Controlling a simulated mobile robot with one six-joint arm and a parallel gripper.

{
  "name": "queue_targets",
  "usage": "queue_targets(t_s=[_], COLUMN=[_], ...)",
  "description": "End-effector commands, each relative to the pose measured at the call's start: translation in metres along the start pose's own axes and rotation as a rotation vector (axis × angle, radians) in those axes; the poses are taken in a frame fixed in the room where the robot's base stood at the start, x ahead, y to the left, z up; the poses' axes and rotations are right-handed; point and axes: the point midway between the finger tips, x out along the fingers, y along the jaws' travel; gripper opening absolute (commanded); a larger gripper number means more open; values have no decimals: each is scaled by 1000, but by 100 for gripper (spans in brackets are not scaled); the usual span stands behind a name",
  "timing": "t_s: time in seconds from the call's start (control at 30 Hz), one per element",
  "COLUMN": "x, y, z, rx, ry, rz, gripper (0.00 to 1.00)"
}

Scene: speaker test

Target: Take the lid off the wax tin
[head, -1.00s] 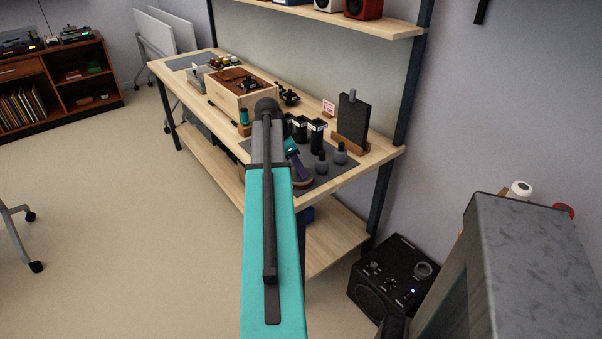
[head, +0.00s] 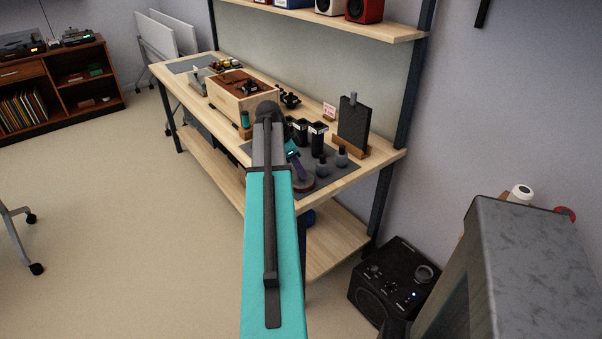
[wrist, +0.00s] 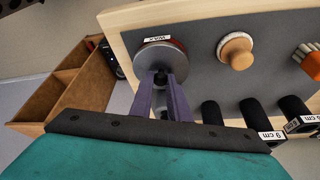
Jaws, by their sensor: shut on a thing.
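The wax tin (wrist: 183,45) shows in the wrist view as a round, dark red edge behind its lid, beside a white "WAX" label. The lid (wrist: 146,57) is a grey metal disc with a small dark knob at its middle. My gripper (wrist: 161,80) has purple fingers, which are shut on the lid's knob. I cannot tell whether there is a gap between lid and tin. In the head view the tin (head: 304,185) is at the near end of the bench, and my gripper (head: 296,166) is partly hidden by my arm.
A black slate (head: 353,126) stands behind. The wooden bench edge (head: 375,170) is close by.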

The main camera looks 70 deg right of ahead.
Motion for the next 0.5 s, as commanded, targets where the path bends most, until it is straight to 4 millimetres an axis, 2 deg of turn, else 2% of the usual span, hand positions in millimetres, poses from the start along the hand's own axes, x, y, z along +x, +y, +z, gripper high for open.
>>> queue_targets(t_s=[0.27, 0.5], x=[-8, -26], y=[-1, -1], z=[-4, -12], rx=[1, 1], ry=[1, 1], rz=[-2, -3], gripper=[0, 0])
